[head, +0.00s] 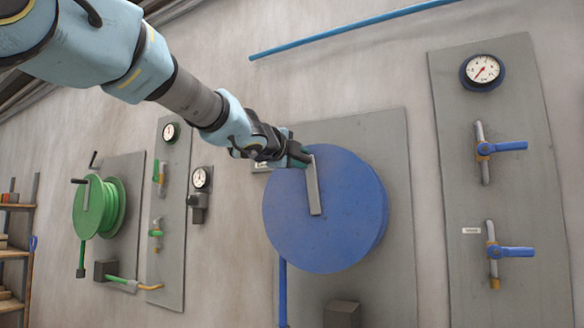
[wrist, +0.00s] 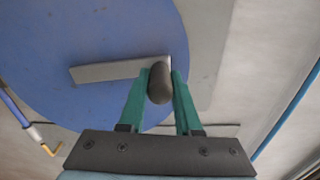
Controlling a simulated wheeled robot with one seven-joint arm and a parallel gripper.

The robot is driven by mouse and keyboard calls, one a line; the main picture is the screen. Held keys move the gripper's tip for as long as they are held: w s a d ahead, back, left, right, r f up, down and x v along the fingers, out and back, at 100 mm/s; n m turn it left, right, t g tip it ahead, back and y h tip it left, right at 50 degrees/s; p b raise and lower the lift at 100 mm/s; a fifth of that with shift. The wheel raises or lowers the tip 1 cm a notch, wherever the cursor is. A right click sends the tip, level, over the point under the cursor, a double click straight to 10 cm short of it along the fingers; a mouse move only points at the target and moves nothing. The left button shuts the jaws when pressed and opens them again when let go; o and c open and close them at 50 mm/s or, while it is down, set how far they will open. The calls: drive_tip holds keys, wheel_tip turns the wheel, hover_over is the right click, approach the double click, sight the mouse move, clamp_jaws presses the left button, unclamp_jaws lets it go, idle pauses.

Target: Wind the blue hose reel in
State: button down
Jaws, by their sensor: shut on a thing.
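The blue hose reel (head: 345,225) is a large disc on a grey wall panel. A flat grey crank arm (head: 315,190) runs from near its centre up to its upper left edge. My gripper (head: 298,156) is at the top end of that crank arm. In the wrist view, the green fingers of my gripper (wrist: 159,88) are shut on a dark rounded crank handle (wrist: 159,84), one finger on each side. The blue reel (wrist: 70,50) and the crank arm (wrist: 105,71) lie behind it. A blue hose (head: 283,292) hangs straight down from the reel's left side.
A green hose reel (head: 100,207) with its own crank is mounted further left. Gauges and green valves (head: 156,234) are beside it. A panel with a gauge (head: 482,72) and blue valve levers (head: 508,147) stands right. A grey box (head: 342,314) is below the blue reel.

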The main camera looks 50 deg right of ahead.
drive_tip(key=shift+s+d+r+m+b, duration=0.1)
drive_tip(key=shift+s+m+b, duration=0.05)
drive_tip(key=shift+s+m, duration=0.25)
drive_tip(key=shift+s+d+r+m+b, duration=0.15)
drive_tip(key=shift+s+m, duration=0.15)
drive_tip(key=shift+s, duration=0.2)
drive_tip(key=shift+f, duration=0.15)
drive_tip(key=c, duration=0.6)
unclamp_jaws()
drive_tip(key=shift+a, duration=0.1)
drive_tip(key=v, duration=1)
drive_tip(key=shift+a+b, duration=0.35)
drive_tip(key=shift+b, duration=0.05)
drive_tip(key=shift+f, duration=0.1)
